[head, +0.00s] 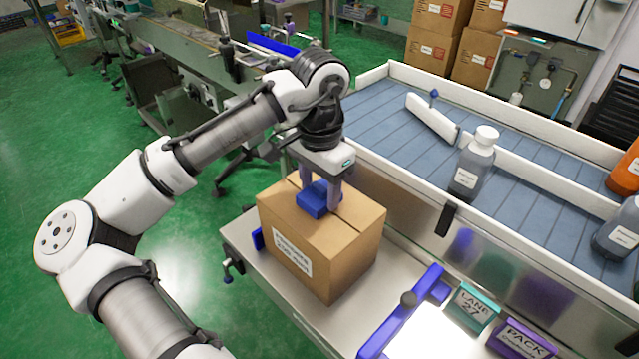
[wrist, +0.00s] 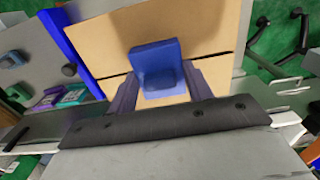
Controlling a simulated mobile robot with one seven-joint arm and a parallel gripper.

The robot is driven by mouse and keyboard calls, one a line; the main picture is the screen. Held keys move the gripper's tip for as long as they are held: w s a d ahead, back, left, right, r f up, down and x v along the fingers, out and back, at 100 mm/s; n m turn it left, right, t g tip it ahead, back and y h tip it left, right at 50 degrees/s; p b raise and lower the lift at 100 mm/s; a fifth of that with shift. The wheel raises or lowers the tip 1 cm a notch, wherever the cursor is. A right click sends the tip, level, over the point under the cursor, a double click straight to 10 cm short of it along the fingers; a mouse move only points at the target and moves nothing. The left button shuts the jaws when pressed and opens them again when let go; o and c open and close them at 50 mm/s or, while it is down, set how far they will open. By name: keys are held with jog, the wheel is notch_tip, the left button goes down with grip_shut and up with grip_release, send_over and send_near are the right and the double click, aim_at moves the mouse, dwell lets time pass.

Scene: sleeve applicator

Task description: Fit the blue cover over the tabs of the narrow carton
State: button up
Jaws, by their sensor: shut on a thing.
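The blue cover (head: 313,203) is a small blue block at the top of the cardboard carton (head: 345,240), near the middle of its upper face. My gripper (head: 321,197) points down over the carton and is shut on the cover, one finger on each side. In the wrist view the cover (wrist: 153,58) shows between the two fingers, with the carton top (wrist: 205,30) behind it. I cannot make out the tabs, nor whether the cover is seated or just above the cardboard. The carton stands upright on a metal bench, its white label facing front left.
The metal bench (head: 395,272) has a blue bar with a dark knob (head: 408,299) right of the carton. Teal (head: 474,305) and purple (head: 522,340) lane signs stand beyond it. A walled conveyor (head: 390,130) with grey bottles (head: 472,165) runs behind.

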jog(key=o, duration=1.1)
jog(key=shift+c, duration=0.2)
jog(key=shift+r, duration=0.1)
notch_tip(320, 180, up, 7)
jog(key=p, duration=0.7)
